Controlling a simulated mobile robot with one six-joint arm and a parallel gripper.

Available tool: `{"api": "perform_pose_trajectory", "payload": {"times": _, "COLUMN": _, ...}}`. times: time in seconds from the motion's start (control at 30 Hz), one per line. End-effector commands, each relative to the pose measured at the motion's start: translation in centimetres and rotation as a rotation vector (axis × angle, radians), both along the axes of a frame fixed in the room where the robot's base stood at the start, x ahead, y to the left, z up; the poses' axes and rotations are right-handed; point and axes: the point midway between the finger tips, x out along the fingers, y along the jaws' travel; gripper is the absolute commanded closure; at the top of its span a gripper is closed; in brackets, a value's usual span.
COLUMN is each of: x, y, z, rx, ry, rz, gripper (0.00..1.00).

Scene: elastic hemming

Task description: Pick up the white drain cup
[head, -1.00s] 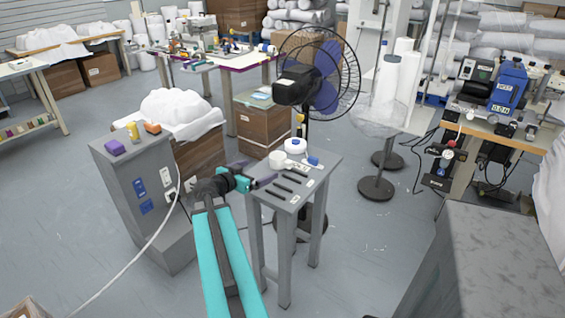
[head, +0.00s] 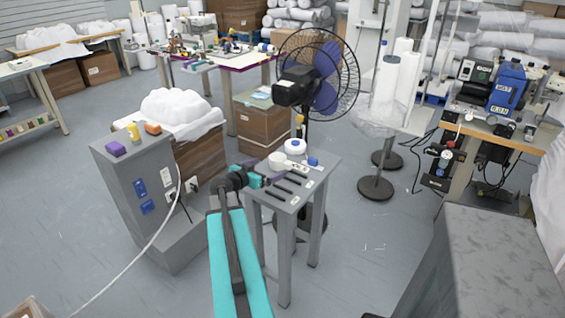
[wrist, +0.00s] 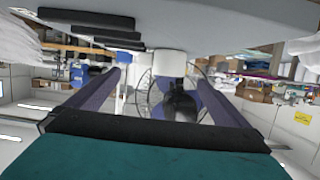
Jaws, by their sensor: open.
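The white drain cup (head: 277,161) stands on the small grey table (head: 272,197), near its left edge. In the wrist view, which looks upside down, the cup (wrist: 170,63) shows ahead, between the lines of the two fingers. My gripper (head: 272,174) is at the left edge of the table, close beside the cup. The wrist view shows my gripper (wrist: 155,80) with its dark purple fingers wide apart and nothing held. In the head view the gripper partly covers the cup's lower part.
A white round spool (head: 295,147) and a small blue item (head: 313,161) stand behind and right of the cup. Several dark bars (head: 291,181) lie on the tabletop. A fan (head: 312,80) stands behind the table. A grey cabinet (head: 150,185) is at left.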

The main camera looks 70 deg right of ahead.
Motion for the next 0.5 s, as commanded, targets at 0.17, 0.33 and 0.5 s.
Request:
{"api": "perform_pose_trajectory", "payload": {"times": 0.17, "x": -0.4, "y": -1.9, "z": -0.4, "rx": 0.000, "ry": 0.000, "rz": -0.001, "gripper": 0.00}}
{"api": "perform_pose_trajectory", "payload": {"times": 0.33, "x": -0.7, "y": -2.6, "z": -0.8, "rx": 0.000, "ry": 0.000, "rz": -0.001, "gripper": 0.00}}
{"api": "perform_pose_trajectory", "payload": {"times": 0.5, "x": -0.7, "y": -2.6, "z": -0.8, "rx": 0.000, "ry": 0.000, "rz": 0.000, "gripper": 0.00}}
